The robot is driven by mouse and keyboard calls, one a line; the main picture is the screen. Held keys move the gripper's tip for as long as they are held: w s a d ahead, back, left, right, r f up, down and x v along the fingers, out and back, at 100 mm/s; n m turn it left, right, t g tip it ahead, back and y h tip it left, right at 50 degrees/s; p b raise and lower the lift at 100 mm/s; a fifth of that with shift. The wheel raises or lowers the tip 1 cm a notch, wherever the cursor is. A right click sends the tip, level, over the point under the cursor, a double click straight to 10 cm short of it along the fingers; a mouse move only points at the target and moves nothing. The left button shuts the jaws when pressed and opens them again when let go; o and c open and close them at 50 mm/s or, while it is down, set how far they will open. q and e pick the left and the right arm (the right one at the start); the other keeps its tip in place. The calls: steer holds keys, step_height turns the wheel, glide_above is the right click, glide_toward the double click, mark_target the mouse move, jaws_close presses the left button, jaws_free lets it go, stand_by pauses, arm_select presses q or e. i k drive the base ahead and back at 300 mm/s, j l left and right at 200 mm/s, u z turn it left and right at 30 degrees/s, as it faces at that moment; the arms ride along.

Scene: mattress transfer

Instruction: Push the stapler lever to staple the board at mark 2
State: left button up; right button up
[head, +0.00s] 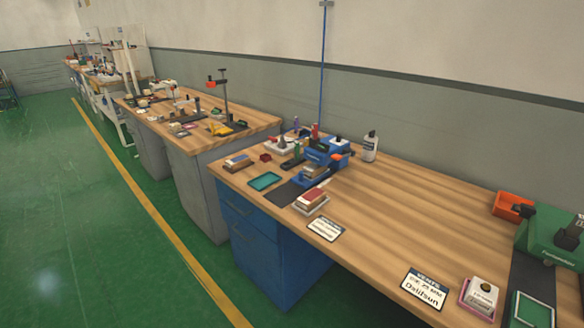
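Neither of my grippers is in view. I cannot clearly identify the stapler, its lever, the board or mark 2 from this distance. A blue bench device (318,177) with a darker upper part stands on the near wooden workbench (420,200), left of its middle. A green machine (548,238) with a black part on top stands at the right edge and is cut off by the frame. A green-framed rectangular piece (533,310) lies on a dark strip in front of it. No numbered mark is readable.
A teal tray (265,181), a red-topped stack (312,200), label cards (425,288), a white bottle (370,146) and an orange bin (511,206) sit on the near workbench. Its middle is mostly clear. More cluttered benches (255,122) extend behind. Green floor (90,220) is open at left.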

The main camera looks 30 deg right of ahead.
mark_target(336, 157)
steer(key=z, duration=1.25)
steer(key=k+l+u, duration=0.3)
steer(key=i+j, duration=0.05)
steer(key=j, duration=0.05)
